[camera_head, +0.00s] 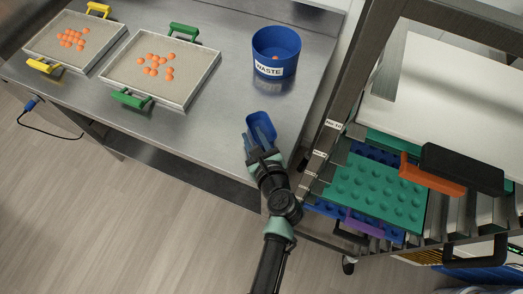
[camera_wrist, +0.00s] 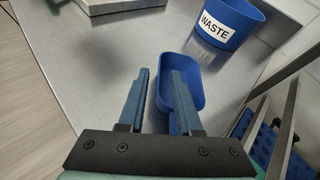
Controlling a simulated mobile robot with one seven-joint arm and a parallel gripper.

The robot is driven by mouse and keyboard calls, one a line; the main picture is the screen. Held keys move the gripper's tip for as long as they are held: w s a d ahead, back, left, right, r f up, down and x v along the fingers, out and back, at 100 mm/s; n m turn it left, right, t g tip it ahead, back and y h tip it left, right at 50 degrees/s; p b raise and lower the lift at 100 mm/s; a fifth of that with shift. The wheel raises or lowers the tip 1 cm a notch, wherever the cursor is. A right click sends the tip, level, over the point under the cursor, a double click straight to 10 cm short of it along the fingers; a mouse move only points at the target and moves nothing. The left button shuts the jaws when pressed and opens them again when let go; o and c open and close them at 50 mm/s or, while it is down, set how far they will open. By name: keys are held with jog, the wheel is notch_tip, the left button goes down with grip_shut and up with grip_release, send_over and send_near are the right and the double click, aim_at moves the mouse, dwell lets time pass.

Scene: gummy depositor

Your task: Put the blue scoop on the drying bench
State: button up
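The blue scoop (camera_head: 262,126) is a small rounded tub at the front right part of the steel bench (camera_head: 215,115), near its front edge. It also shows in the wrist view (camera_wrist: 168,68), open side up. My gripper (camera_head: 259,143) reaches in from the front, right by the scoop. In the wrist view its two blue-grey fingers (camera_wrist: 160,80) stand apart. The left finger is just left of the scoop and the right finger overlaps its interior. I cannot tell whether either finger touches it.
A blue WASTE bin (camera_head: 276,55) with an orange piece inside stands behind the scoop. Two trays of orange gummies, one with green handles (camera_head: 160,70) and one with yellow (camera_head: 75,42), lie left. A rack (camera_head: 335,110) with coloured moulds (camera_head: 375,190) stands close on the right.

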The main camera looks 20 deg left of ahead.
jog(key=v, duration=0.8)
jog(key=shift+s, duration=0.1)
